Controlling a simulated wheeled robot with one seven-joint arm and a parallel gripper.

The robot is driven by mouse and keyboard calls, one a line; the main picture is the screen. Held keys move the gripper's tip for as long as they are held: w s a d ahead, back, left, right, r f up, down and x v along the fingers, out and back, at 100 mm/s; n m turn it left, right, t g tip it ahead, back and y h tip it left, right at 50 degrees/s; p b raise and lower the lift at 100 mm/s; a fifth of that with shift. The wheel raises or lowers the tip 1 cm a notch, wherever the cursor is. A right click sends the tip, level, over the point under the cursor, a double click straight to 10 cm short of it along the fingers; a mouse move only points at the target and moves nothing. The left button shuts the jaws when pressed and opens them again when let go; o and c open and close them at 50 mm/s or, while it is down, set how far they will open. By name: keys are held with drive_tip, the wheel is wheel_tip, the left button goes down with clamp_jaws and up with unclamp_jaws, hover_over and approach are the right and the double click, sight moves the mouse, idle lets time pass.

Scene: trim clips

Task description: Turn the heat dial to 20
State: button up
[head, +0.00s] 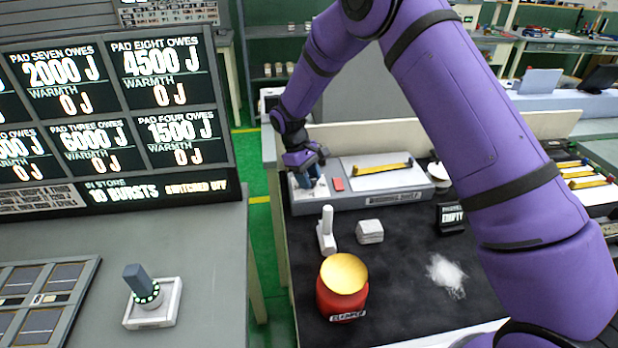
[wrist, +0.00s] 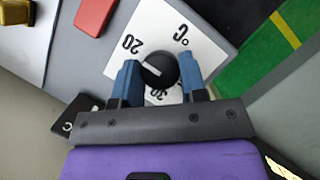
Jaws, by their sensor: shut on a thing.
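The heat dial (wrist: 161,70) is a round black knob on a white plate (wrist: 178,22) marked °C, with 20 and 30 printed around it. Its white pointer line is directed to the left and slightly up, toward the side of the 20; I cannot tell whether it lines up exactly. My gripper (wrist: 159,64) is shut on the dial, one blue finger on each side. In the head view my gripper (head: 308,178) is at the left end of the grey panel (head: 395,190), and it mostly hides the dial there.
A red block (wrist: 95,14) and a yellow bar (head: 383,167) are on the panel beside the dial. In front are a white upright handle (head: 326,232), a small white box (head: 370,231), a red pot (head: 342,295) with a yellow top and white powder (head: 447,272).

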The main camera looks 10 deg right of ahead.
idle(0.4)
drive_tip(key=o, duration=0.9)
drive_tip(key=shift+r, duration=0.15)
drive_tip(key=v, duration=1)
drive_tip(key=shift+w+a+r, duration=0.1)
drive_tip(key=shift+w+r, duration=0.05)
drive_tip(key=shift+r, duration=0.15)
drive_tip(key=shift+r, duration=0.1)
